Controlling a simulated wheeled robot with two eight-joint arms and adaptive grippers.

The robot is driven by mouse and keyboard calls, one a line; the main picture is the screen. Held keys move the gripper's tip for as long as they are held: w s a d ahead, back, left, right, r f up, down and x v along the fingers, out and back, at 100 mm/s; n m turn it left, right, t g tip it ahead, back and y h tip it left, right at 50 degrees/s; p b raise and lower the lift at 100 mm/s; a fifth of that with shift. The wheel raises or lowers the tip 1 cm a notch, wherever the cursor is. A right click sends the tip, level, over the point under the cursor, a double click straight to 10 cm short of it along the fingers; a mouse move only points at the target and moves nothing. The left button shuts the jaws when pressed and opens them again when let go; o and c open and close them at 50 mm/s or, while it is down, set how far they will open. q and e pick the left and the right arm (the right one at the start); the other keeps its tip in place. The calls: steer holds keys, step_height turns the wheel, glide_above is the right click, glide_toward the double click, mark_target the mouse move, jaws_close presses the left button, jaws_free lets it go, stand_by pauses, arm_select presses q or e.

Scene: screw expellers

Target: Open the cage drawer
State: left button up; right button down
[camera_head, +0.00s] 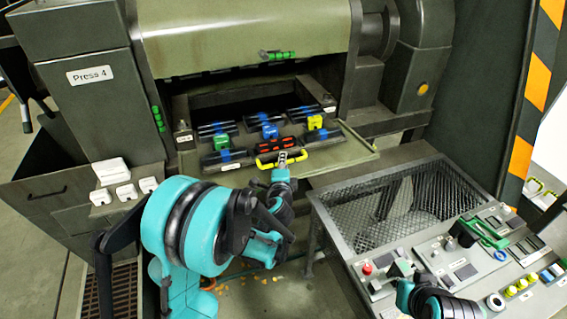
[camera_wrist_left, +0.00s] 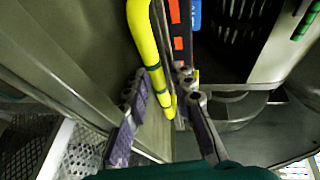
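The cage drawer (camera_head: 348,153) is the low olive front of the press, with a yellow bar handle (camera_head: 267,163) at its middle. My left gripper (camera_head: 284,163) is at the handle in the head view. In the left wrist view the yellow handle (camera_wrist_left: 148,50) runs down between the two parted fingers of my left gripper (camera_wrist_left: 160,80). The fingers look open around it, and I cannot tell whether they touch it. My right gripper (camera_head: 405,275) is partly in view low over the control panel; its fingers are unclear.
Latches with green, blue and yellow blocks (camera_head: 269,131) sit above the handle, with a red-and-black part (camera_head: 276,145) just behind it. A mesh cover (camera_head: 395,205) and control panel (camera_head: 470,255) stand at the right. White blocks (camera_head: 110,171) lie at the left.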

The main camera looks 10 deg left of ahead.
arm_select(q)
steer(key=shift+s, duration=0.15)
steer(key=v, duration=0.7)
steer(key=shift+s, duration=0.35)
steer(key=shift+r, duration=0.15)
steer(key=s+a+r+n+g, duration=0.1)
steer(key=s+a+n+g, duration=0.4)
steer(key=s+n, duration=0.4)
steer(key=s+d+f+n+g+h, duration=0.1)
steer(key=s+d+n, duration=0.1)
steer(key=s, duration=0.6)
steer(key=s+d+f+n+g+h, duration=0.1)
steer(key=s+d+n+g+h, duration=0.1)
steer(key=s, duration=0.6)
steer(key=shift+s+n+g, duration=0.25)
steer(key=shift+n+g, duration=0.05)
steer(key=shift+n, duration=0.6)
